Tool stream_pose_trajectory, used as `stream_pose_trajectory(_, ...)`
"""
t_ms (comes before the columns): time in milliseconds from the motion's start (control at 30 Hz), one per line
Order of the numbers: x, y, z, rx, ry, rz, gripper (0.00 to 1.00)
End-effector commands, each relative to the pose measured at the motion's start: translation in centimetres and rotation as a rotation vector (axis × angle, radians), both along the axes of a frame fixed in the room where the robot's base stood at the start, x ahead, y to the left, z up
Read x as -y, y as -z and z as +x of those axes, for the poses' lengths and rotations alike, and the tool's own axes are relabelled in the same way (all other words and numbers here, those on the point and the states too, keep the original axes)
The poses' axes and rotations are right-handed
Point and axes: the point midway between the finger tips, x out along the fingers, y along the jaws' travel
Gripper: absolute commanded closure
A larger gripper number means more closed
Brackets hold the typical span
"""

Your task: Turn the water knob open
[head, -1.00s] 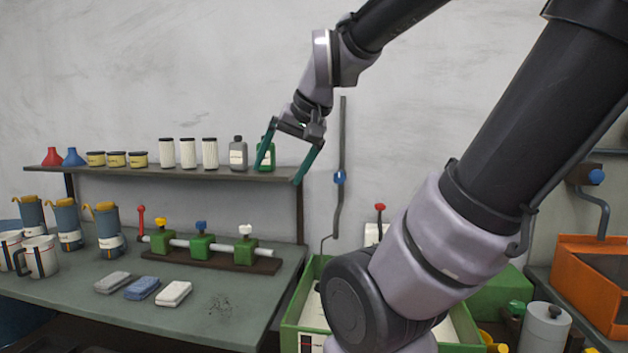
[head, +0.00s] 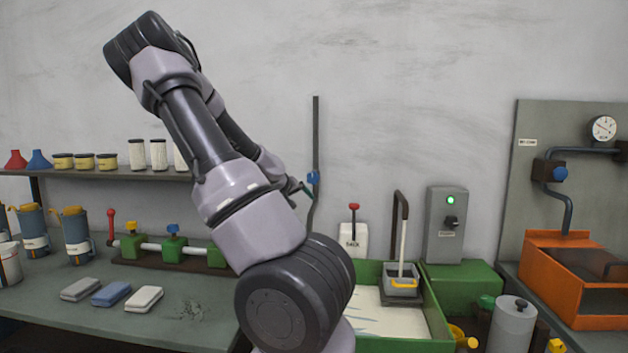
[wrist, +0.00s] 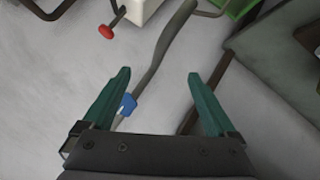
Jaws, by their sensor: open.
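A blue knob (head: 313,178) sits on a thin grey vertical pipe (head: 316,130) on the wall, right of the shelf. I take it as the water knob, though other blue knobs are in view. In the wrist view the blue knob (wrist: 128,104) shows at the inner side of the left finger, partly covered by it. My gripper (wrist: 157,73) is open with two teal fingers and nothing between them that I can see held. In the head view my arm hides most of it; a teal fingertip (head: 304,190) shows just left of the knob. Contact cannot be told.
The bench holds a valve row (head: 174,250) with yellow and blue knobs, and several sponges. Another blue knob (head: 560,174) is on the right panel above an orange tank (head: 555,285).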

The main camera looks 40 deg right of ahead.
Motion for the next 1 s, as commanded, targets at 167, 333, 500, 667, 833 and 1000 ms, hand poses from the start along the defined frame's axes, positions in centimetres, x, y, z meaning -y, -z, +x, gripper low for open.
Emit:
stream_pose_trajectory(167,3.2,-4.1,1.5,-0.075,-0.065,-0.271,0.08)
stream_pose_trajectory(333,3.9,-6.8,2.8,-0.105,-0.108,-0.404,0.08)
stream_pose_trajectory(500,4.9,-7.2,3.4,-0.113,-0.118,-0.434,0.08)
stream_pose_trajectory(667,7.4,-6.5,4.2,-0.114,-0.118,-0.432,0.08)
stream_pose_trajectory(833,10.4,-5.7,5.3,-0.113,-0.117,-0.432,0.08)
stream_pose_trajectory(1000,12.6,-5.1,6.2,-0.114,-0.117,-0.430,0.08)
